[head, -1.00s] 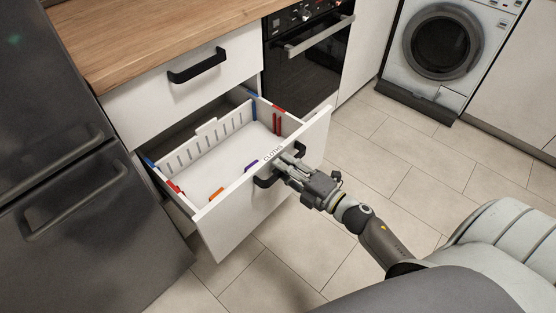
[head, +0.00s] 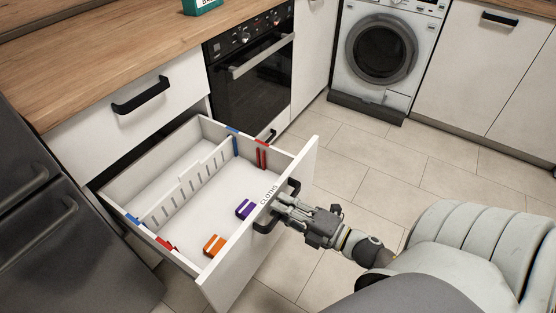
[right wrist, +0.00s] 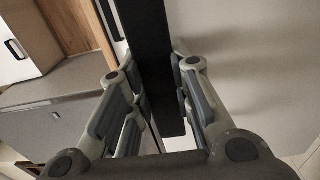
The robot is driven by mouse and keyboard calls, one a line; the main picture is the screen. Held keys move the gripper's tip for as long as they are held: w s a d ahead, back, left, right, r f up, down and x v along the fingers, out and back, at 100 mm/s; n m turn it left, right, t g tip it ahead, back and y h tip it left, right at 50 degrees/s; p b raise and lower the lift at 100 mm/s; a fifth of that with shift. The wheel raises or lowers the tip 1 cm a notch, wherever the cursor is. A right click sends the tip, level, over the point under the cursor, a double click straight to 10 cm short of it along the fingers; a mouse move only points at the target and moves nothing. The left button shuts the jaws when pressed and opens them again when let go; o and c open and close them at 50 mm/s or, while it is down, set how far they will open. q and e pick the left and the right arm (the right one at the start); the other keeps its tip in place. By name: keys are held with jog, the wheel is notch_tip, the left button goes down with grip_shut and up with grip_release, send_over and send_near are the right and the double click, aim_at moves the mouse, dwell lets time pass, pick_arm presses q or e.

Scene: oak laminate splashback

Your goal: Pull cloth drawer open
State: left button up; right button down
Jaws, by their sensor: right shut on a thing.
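The cloth drawer (head: 218,283) is the lower white drawer, labelled "CLOTHS" on its front's top edge, and it stands well out from the cabinet. Inside are a slotted white divider (head: 190,183), a purple clip (head: 245,209), an orange clip (head: 214,246), and red and blue clips on the side walls. My right gripper (head: 279,208) is shut on the drawer's black handle (head: 262,225). In the right wrist view, the handle (right wrist: 153,50) runs between the two fingers. My left gripper is not in view.
A closed drawer with a black handle (head: 141,95) is above, under the wooden worktop (head: 100,65). An oven (head: 252,85) is beside it and a dark fridge (head: 60,220) is at left. The tiled floor (head: 345,150) is clear towards the washing machine (head: 382,50).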

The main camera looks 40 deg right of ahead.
jog(key=shift+s, duration=0.2)
jog(key=c, duration=1.3)
grip_release()
jog(key=v, duration=0.7)
jog(key=shift+s+d, duration=0.15)
jog(key=shift+s, duration=0.05)
